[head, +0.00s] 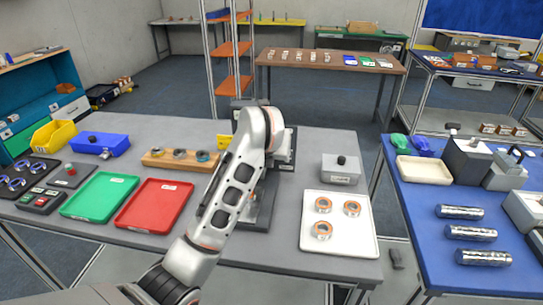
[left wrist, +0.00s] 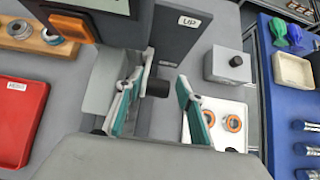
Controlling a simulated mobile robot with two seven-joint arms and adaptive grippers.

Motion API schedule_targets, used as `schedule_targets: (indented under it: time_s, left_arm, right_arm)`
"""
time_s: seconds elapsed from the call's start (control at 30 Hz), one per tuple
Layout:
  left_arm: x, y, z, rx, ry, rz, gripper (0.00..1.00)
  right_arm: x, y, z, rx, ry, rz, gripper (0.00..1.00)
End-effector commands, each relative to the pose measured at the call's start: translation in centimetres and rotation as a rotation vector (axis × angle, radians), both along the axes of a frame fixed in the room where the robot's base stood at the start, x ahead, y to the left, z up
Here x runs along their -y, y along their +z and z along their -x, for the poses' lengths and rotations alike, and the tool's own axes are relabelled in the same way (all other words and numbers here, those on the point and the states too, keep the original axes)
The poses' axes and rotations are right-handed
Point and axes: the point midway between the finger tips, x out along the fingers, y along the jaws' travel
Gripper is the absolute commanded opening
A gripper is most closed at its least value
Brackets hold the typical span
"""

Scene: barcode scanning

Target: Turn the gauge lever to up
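The gauge stand (head: 262,212) is a dark grey device on the grey table in the head view, largely hidden behind my left arm. In the left wrist view its dark upright panel (left wrist: 172,45) carries a white UP label (left wrist: 189,21). A short black knob (left wrist: 157,88), which looks like the lever's end, sticks out below the panel. My left gripper (left wrist: 160,112) is open, with one teal-padded finger on each side of the knob. I cannot tell whether a finger touches it. In the head view the left gripper is hidden by the arm. My right gripper is not in view.
A white tray (head: 311,240) with copper-coloured rings and a grey box (head: 341,174) with a black knob stand right of the gauge. Red (head: 143,222) and green (head: 85,207) trays and a wooden ring holder (head: 160,163) stand left. A blue table (head: 412,225) is further right.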

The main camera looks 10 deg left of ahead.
Motion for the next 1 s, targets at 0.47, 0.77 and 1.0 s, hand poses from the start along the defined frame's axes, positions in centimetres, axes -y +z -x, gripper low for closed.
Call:
schedule_targets:
  time_s: [0.47,0.77,1.0]
  left_arm:
    - [-0.3,-0.1,-0.1,0.000,0.006,-0.003,0.39]
    - [-0.4,1.8,1.6,0.004,0.006,-0.001,0.39]
    - [-0.4,5.2,4.8,0.005,0.005,-0.002,0.39]
  right_arm:
    - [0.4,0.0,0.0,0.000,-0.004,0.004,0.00]
    - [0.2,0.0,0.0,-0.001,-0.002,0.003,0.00]
    - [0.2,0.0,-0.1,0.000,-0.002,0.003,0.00]
